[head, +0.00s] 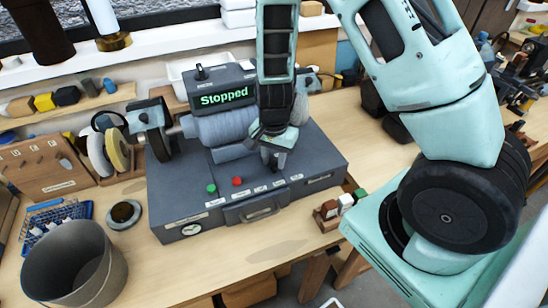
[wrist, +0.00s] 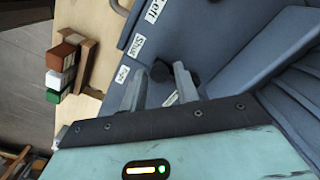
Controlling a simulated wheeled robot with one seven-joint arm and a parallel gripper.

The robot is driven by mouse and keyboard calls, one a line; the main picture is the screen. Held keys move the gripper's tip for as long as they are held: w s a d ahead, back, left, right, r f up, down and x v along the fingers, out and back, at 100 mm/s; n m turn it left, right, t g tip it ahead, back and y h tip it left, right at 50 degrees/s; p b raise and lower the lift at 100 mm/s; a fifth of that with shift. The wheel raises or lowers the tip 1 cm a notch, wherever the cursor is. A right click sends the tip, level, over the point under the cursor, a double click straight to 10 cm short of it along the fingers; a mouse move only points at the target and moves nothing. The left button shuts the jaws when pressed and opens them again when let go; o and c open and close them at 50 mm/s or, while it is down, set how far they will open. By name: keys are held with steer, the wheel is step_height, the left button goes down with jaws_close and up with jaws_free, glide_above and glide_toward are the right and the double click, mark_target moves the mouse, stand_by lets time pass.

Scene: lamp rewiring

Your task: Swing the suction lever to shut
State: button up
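The suction lever's dark knob (wrist: 160,71) shows in the wrist view, on the blue-grey top of the machine, between the tips of my gripper's two fingers. My gripper (wrist: 161,80) has its fingers spread apart, and I see no clear grip on the knob. A label reading "Shut" (wrist: 137,45) lies just beyond the left finger, with other small labels around. In the head view my gripper (head: 273,162) points down at the machine's (head: 180,212) right top, and it hides the lever. The lever's exact angle cannot be told.
The machine's screen (head: 224,99) reads "Stopped". Green and red buttons (head: 237,181) sit on its front. A grey bin (head: 75,265) stands at the front left, and small coloured blocks (head: 345,203) stand at the right.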

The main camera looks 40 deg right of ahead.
mark_target(274, 162)
steer(key=shift+o, duration=0.5)
step_height(274, 162, up, 17)
steer(key=shift+r, duration=0.2)
stand_by(0.6)
